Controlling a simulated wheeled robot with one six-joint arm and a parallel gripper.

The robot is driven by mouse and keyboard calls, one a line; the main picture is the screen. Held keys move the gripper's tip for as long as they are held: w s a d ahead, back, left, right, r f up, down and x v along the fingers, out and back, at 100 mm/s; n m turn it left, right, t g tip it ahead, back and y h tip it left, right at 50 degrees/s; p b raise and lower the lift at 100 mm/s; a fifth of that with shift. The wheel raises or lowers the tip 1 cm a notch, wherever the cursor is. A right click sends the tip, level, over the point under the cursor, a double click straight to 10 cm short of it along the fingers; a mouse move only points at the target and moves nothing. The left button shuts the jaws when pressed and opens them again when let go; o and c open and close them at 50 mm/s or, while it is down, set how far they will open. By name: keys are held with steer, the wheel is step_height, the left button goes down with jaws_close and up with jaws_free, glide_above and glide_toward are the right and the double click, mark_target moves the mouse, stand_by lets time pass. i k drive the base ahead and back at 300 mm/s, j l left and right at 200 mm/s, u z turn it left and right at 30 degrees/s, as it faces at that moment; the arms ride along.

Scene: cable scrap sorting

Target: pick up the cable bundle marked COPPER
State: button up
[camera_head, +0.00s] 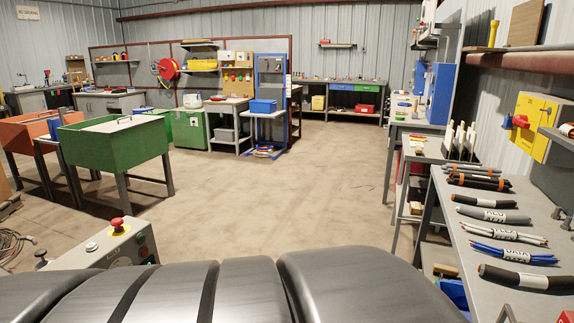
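Several cable bundles lie side by side on a grey workbench (479,283) along the right side. Nearest is a thick black bundle with orange-brown ends and a white label (528,278); I cannot read its label. Behind it lie a blue bundle labelled DATA (513,255), a pale bundle (505,232) and a grey bundle (493,215) whose label seems to start with AL. Farther back are a black bundle with a white label (485,201) and dark bundles with orange bands (478,182). I cannot make out the word COPPER on any label. My gripper is not in view.
The concrete floor (290,190) in the middle is clear. A green bin on legs (115,147) and an orange bin (27,129) stand at the left. A blue rack (270,105) and back benches line the far wall. A yellow box (536,125) hangs above the right bench.

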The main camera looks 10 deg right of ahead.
mark_target(464, 179)
steer(key=z, duration=1.65)
